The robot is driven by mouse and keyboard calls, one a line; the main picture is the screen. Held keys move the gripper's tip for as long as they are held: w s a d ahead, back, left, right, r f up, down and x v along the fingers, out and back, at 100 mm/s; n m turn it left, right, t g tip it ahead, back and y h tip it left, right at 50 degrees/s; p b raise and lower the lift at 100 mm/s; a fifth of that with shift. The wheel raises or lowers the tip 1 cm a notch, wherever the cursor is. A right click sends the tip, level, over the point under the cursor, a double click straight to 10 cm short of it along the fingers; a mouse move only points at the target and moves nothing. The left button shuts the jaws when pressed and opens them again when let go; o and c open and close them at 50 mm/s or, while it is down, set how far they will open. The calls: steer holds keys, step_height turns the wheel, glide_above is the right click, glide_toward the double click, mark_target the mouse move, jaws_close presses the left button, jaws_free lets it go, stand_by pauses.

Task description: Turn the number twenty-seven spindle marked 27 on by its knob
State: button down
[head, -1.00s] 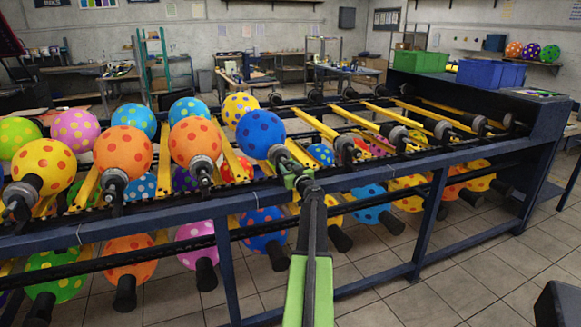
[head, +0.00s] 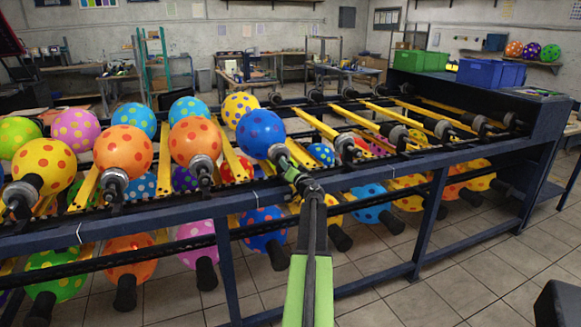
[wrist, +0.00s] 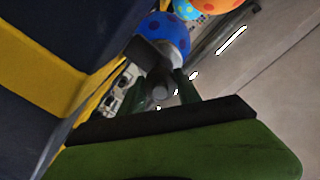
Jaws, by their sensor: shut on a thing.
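A blue balloon with dark spots (head: 260,133) sits on a spindle (head: 280,155) on the upper row of the machine. It also shows in the wrist view (wrist: 166,33). My gripper (head: 290,172) is at the near end of this spindle. In the wrist view my gripper (wrist: 164,96) has its green fingers on either side of the spindle's grey knob end (wrist: 160,92) and is shut on it. The fingers and my wrist hide part of the knob. I cannot read a number 27 on any spindle.
Spindles with orange (head: 194,143), yellow and other spotted balloons stand close on the left. Empty spindles (head: 395,134) lie to the right. A dark blue rail (head: 390,162) runs below my gripper. The tiled floor (head: 460,270) is clear in front.

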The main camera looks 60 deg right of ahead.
steer(key=shift+s+d+m, duration=0.15)
steer(key=shift+s+m, duration=0.05)
steer(key=shift+m, duration=0.3)
steer(key=c, duration=0.9)
jaws_free()
steer(key=shift+o, duration=0.2)
steer(key=v, duration=1.7)
steer(key=shift+a, duration=0.3)
steer(key=shift+r, duration=0.1)
